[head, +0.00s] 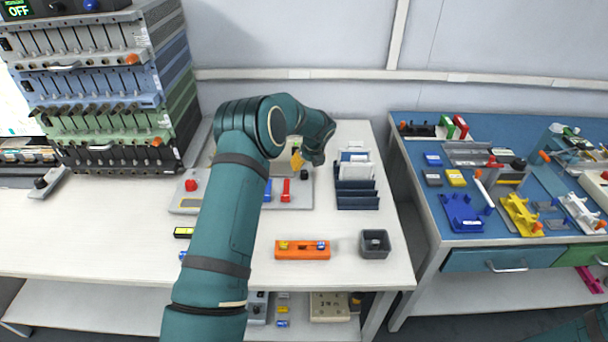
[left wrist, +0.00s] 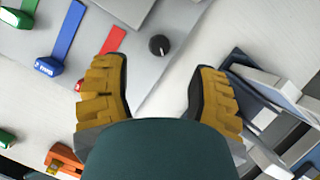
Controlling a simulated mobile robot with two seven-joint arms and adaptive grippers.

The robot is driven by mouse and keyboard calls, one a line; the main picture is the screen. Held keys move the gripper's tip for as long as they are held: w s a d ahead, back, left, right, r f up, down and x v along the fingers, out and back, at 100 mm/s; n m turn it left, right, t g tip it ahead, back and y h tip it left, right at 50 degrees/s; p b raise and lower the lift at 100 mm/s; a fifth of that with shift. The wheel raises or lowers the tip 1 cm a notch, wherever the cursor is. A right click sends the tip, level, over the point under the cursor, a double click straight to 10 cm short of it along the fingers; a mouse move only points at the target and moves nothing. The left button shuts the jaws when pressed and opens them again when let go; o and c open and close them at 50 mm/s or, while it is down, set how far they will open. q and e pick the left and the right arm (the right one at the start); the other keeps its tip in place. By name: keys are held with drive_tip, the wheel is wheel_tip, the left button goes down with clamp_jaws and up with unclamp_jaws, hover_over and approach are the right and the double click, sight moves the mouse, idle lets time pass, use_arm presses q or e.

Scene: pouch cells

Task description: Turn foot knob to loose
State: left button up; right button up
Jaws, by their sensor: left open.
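A small round black knob (left wrist: 159,45) with a light pointer mark sits on the corner of a grey plate (left wrist: 185,14) in the left wrist view. In the head view the black knob (head: 304,174) is at the plate's right end, just below my left gripper (head: 298,160). In the left wrist view my left gripper (left wrist: 157,95) is open and empty, its yellow fingers spread wide. The knob lies beyond the fingertips, between their lines, and is not touched. I cannot read a loose or tight label. My right gripper is out of view.
Red (head: 285,190) and blue sliders stand on the plate beside the knob. A dark slotted rack (head: 357,200) is close on the right. An orange tray (head: 302,250) and a grey cup (head: 375,244) stand in front. Stacked instrument units fill the back left.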

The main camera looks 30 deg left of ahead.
sight(304, 172)
use_arm(q)
drive_tip(key=b+x, duration=0.1)
drive_tip(key=x, duration=0.6)
drive_tip(key=shift+w+a+f, duration=0.1)
drive_tip(key=shift+a+f, duration=0.05)
drive_tip(key=shift+f, duration=0.05)
clamp_jaws()
